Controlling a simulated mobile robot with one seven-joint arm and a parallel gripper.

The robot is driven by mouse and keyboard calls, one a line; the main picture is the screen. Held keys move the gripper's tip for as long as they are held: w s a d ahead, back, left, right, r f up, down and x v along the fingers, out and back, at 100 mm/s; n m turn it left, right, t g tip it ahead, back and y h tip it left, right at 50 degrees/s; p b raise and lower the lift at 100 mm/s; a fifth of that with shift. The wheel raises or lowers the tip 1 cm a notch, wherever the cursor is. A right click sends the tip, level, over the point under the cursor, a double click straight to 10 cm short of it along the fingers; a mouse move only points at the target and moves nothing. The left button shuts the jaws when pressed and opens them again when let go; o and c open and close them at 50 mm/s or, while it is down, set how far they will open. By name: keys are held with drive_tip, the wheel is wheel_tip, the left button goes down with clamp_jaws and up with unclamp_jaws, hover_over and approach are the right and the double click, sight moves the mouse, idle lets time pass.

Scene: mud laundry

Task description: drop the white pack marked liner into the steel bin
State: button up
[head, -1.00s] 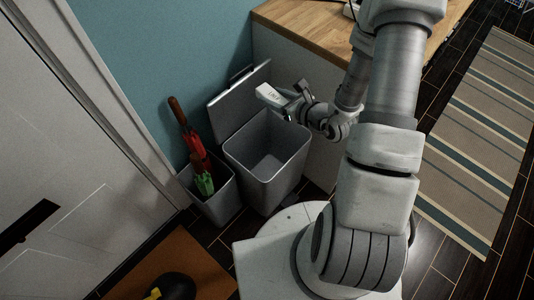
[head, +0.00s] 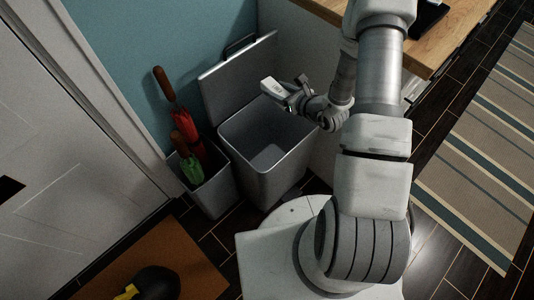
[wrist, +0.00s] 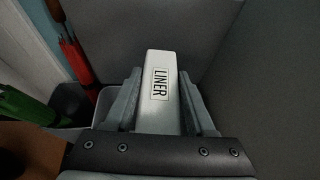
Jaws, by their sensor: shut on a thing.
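The white pack marked LINER (wrist: 160,88) is between the two fingers of my gripper (wrist: 160,100) in the wrist view. In the head view the pack (head: 273,87) shows at the tip of my gripper (head: 288,90), which is shut on it. The steel bin (head: 262,182) stands on the floor with its lid (head: 238,80) tipped up at the back. The bin looks empty inside. The pack is held above the back right part of the bin's opening, in front of the raised lid.
A smaller grey bin (head: 212,191) with red and green umbrellas (head: 190,140) stands left of the steel bin. A wooden counter (head: 455,30) is at the right. A brown mat (head: 190,255) with a dark object lies in front of the door. A striped rug (head: 480,150) lies at the right.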

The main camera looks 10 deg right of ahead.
wheel_tip(320, 180, down, 15)
drive_tip(key=w+b, duration=0.2)
drive_tip(key=b, duration=0.6)
drive_tip(key=shift+b, duration=0.35)
drive_tip(key=shift+a+f, duration=0.1)
drive_tip(key=o, duration=1.4)
drive_tip(key=p+v, duration=0.3)
drive_tip(key=v, duration=1.4)
drive_tip(key=shift+s+d+p, duration=0.2)
drive_tip(key=shift+p, duration=0.15)
